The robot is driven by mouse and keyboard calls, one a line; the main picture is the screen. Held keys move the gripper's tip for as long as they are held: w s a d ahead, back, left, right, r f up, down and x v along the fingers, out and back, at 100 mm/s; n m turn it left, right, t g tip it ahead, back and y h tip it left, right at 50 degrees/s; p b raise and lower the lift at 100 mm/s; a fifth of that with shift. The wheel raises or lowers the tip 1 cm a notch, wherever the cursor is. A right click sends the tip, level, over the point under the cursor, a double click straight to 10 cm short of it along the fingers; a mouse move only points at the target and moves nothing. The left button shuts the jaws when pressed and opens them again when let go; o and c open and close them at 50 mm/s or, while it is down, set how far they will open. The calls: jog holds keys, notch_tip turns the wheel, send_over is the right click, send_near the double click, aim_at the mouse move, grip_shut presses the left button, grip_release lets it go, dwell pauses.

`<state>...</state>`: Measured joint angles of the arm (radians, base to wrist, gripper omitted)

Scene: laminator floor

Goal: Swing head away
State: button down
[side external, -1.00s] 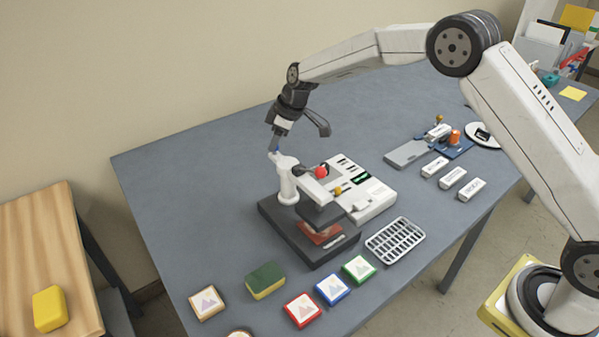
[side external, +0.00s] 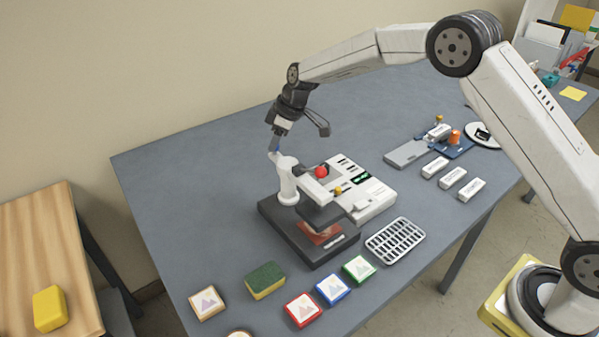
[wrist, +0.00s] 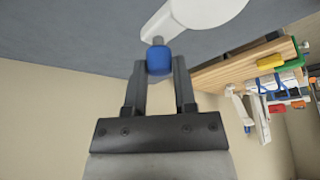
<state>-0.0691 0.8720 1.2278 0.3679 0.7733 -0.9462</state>
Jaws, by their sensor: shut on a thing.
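The press stands on the grey table, with a dark base (side external: 290,240) and a white post (side external: 287,182). Its swing head (side external: 318,188) reaches from the post over a red-brown piece (side external: 318,236) on the base, and a red knob (side external: 321,172) sits near it. A short handle with a blue grip (wrist: 159,60) sticks out from the post's back. My gripper (side external: 276,146) is at this handle, pointing down. In the wrist view its two dark fingers (wrist: 160,72) close on the blue grip. The fingertips are small in the side view.
A white control box (side external: 365,195) stands right beside the press, and a wire rack (side external: 395,240) lies in front of it. A sponge (side external: 265,280) and several picture tiles (side external: 302,309) lie at the front. The table behind and left of the press is clear.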

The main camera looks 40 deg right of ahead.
jog(key=shift+d+m, duration=0.1)
jog(key=shift+m, duration=0.2)
dwell(0.4)
jog(key=s+d+m+h, duration=0.4)
jog(key=m+h, duration=0.1)
jog(key=m, duration=0.9)
jog(key=shift+d+t, duration=0.3)
jog(key=shift+d, duration=0.05)
dwell(0.5)
jog(key=shift+s+m, duration=0.15)
jog(key=shift+m, duration=0.15)
jog(key=shift+c, duration=2.1)
grip_release()
jog(key=shift+r+h, duration=0.15)
jog(key=shift+h, duration=0.15)
jog(key=v, duration=0.7)
jog(key=shift+s+r, duration=0.15)
jog(key=shift+r, duration=0.05)
